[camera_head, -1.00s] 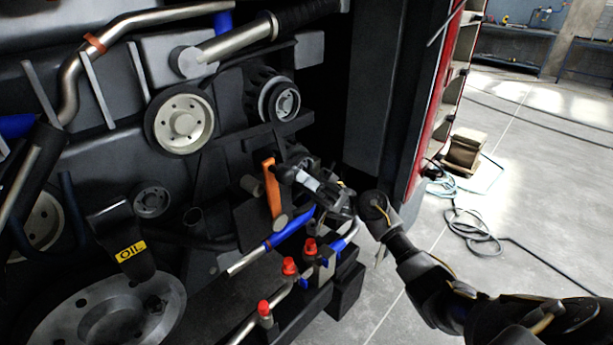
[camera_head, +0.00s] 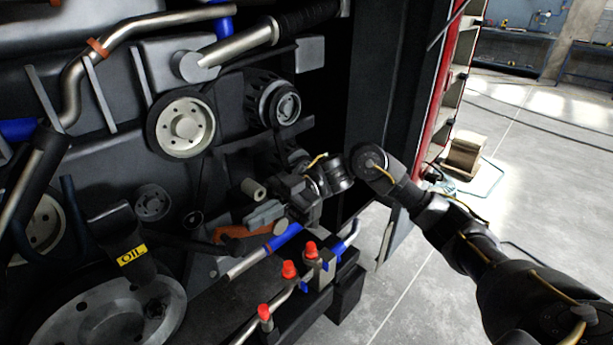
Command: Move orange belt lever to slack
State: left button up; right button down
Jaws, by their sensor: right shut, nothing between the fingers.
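The orange belt lever (camera_head: 240,232) now lies close to level, pointing left from its pivot low in the middle of the engine. My right gripper (camera_head: 262,215) is just above the lever, with its shut fingers reaching down and left. The fingers look to be touching or very near the lever's upper edge; I cannot tell which. Part of the lever's right end is covered by the fingers and the round pivot boss. My left gripper is not in view.
Red-capped valves (camera_head: 288,270) on pipes stand just below the lever. A blue-sleeved hose (camera_head: 284,236) runs beside it. Pulleys (camera_head: 182,125) sit above. The engine bay's dark side panel (camera_head: 375,80) is close to my right arm. Open floor lies to the right.

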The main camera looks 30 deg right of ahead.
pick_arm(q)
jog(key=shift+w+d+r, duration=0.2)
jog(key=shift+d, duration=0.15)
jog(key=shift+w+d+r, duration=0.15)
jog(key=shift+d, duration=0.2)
pick_arm(e)
jog(key=shift+s+a+f+h, duration=0.3)
jog(key=shift+a+f, duration=0.5)
jog(key=shift+f, duration=0.1)
